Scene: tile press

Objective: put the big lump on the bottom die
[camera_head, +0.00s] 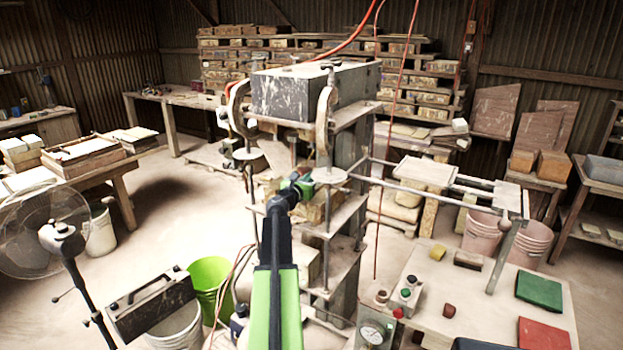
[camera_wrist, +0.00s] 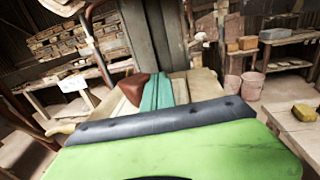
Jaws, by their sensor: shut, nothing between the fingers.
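A reddish-brown lump (camera_wrist: 131,87) shows in the wrist view, just left of the teal fingers of my gripper (camera_wrist: 158,88). It appears to rest on a pale tan surface (camera_wrist: 122,112) inside the press, probably the bottom die; their contact is partly hidden. My gripper is shut and empty, close beside the lump; I cannot tell whether they touch.
The press frame's posts (camera_head: 326,245) and big clamps (camera_head: 238,108) stand close around my gripper. A table (camera_head: 490,300) at right holds a yellow lump (camera_head: 437,252), a brown block (camera_head: 468,260), a small dark-red lump (camera_head: 449,310), and green (camera_head: 539,291) and red (camera_head: 544,334) pads.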

